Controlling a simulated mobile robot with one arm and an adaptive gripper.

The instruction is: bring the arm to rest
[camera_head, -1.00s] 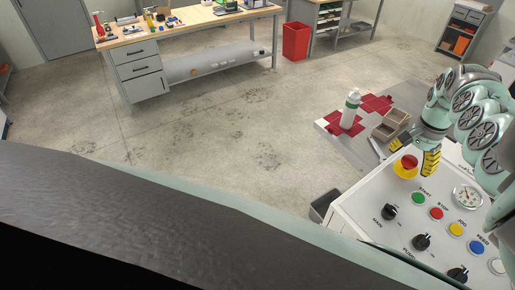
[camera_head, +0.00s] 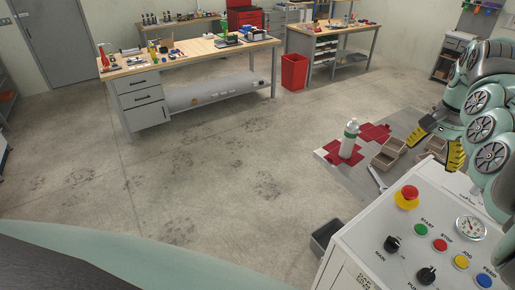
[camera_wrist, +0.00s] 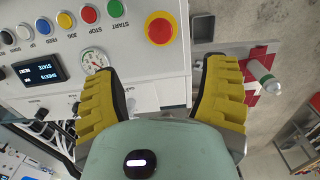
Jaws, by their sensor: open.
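My gripper (camera_head: 436,143) is at the right of the head view, beyond the white control panel. Its yellow ribbed fingers stand apart with nothing between them. In the wrist view my gripper (camera_wrist: 160,90) is open too, its two fingers spread over the panel's edge. The control panel (camera_head: 370,222) carries a red emergency button (camera_head: 409,193) on a yellow base, which also shows in the wrist view (camera_wrist: 159,30) just beyond and between the fingers. The fingers appear apart from the button.
A dark bin (camera_head: 325,238) is beside the panel. A workbench (camera_head: 140,66) and a red bin (camera_head: 294,72) stand farther back. The floor between is clear.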

